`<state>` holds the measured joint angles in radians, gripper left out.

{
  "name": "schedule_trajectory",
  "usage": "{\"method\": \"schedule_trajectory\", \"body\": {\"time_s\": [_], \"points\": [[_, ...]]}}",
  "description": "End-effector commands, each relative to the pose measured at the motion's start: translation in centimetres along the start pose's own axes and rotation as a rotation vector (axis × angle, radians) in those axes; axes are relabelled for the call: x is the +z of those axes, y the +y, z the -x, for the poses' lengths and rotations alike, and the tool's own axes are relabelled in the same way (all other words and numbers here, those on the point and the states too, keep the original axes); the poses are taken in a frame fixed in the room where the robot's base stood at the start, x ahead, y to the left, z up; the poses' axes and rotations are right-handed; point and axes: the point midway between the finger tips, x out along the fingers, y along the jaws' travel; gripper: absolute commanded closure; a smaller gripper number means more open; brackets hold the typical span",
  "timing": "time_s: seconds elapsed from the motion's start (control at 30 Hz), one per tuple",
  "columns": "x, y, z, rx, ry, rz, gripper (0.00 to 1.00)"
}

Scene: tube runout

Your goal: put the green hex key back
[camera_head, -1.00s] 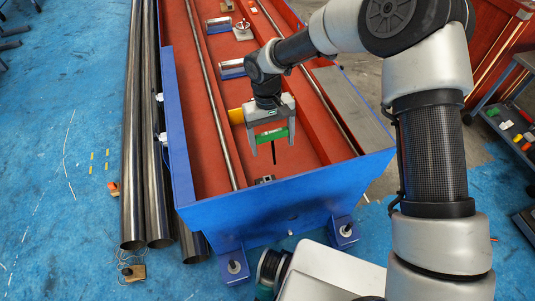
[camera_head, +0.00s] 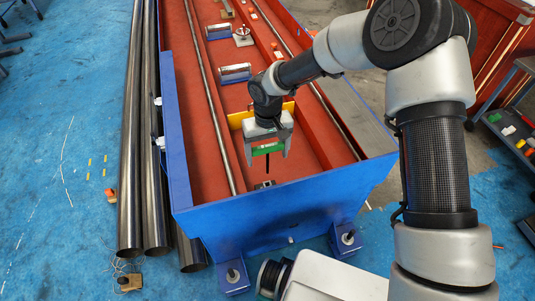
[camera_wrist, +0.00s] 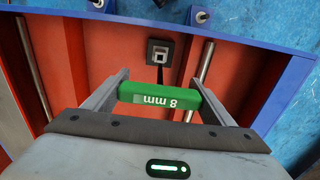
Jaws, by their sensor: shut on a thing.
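My gripper (camera_head: 268,149) is shut on the green hex key (camera_head: 267,149), holding it by its handle above the red floor of the blue-sided machine bed. In the wrist view the green handle (camera_wrist: 161,98) reads "8 mm" and lies crosswise between the two fingers. Its dark shaft points down toward a small dark block with a square opening (camera_wrist: 161,52). This block also shows in the head view (camera_head: 264,185), just below the shaft. I cannot tell whether the shaft tip touches the block.
The blue end wall (camera_head: 290,205) of the machine bed stands close in front of the block. A long steel rod (camera_head: 207,90) runs along the bed to the left. A yellow part (camera_head: 240,119) is behind my gripper. Long tubes (camera_head: 130,150) lie on the floor at left.

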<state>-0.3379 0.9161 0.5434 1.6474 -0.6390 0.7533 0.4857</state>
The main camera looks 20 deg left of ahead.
Motion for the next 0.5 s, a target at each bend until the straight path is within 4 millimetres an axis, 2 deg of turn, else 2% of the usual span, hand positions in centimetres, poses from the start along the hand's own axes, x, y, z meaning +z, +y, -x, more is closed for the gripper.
{"method": "schedule_trajectory", "body": {"time_s": [0.5], "points": [[0.0,0.0,-4.9,0.001,0.0,0.001,0.58]]}}
